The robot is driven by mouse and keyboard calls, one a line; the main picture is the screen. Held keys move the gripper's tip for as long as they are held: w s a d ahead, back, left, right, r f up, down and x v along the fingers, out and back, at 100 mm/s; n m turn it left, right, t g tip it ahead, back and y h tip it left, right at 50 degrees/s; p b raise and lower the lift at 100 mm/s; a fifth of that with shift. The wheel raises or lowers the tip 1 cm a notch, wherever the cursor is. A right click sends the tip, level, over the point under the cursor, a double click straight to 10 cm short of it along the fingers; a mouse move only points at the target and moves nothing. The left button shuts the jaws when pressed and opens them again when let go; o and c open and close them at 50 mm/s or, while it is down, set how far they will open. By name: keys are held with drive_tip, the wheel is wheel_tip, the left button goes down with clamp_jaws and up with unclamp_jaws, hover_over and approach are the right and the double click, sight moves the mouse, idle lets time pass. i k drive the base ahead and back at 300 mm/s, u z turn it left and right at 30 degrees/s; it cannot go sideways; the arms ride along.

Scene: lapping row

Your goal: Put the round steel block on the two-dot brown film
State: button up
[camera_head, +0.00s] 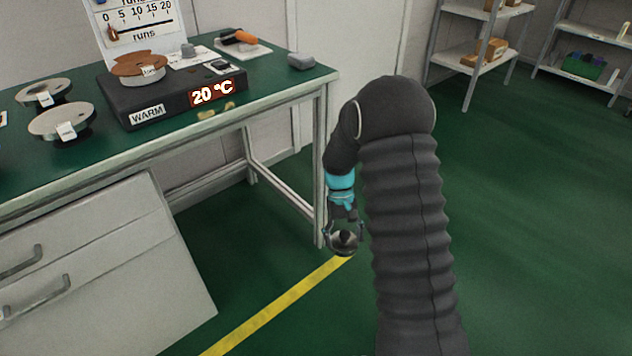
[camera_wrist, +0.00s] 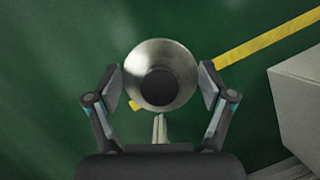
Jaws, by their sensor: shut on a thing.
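The round steel block (camera_wrist: 160,50), with a dark knob on top, sits between the fingers of my gripper (camera_wrist: 161,84) in the wrist view. My gripper (camera_head: 344,228) is shut on it and holds it in the air beyond the bench's right end, over the floor. The block (camera_head: 343,248) looks small in the head view. A brown round film or disc (camera_head: 128,65) with a white tag lies on the black WARM unit (camera_head: 165,105). I cannot make out any dots on it.
The green bench (camera_head: 190,145) carries two grey discs with tags (camera_head: 62,122) (camera_head: 43,91) at left, a grey block (camera_head: 301,61) at the right corner and an orange-and-black tool (camera_head: 239,38) behind. Shelves (camera_head: 480,60) stand at back right. The floor around my arm is clear.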

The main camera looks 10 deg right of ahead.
sight(140, 65)
drive_tip(key=z, duration=2.05)
drive_tip(key=k, duration=1.1)
drive_tip(key=u, duration=2.05)
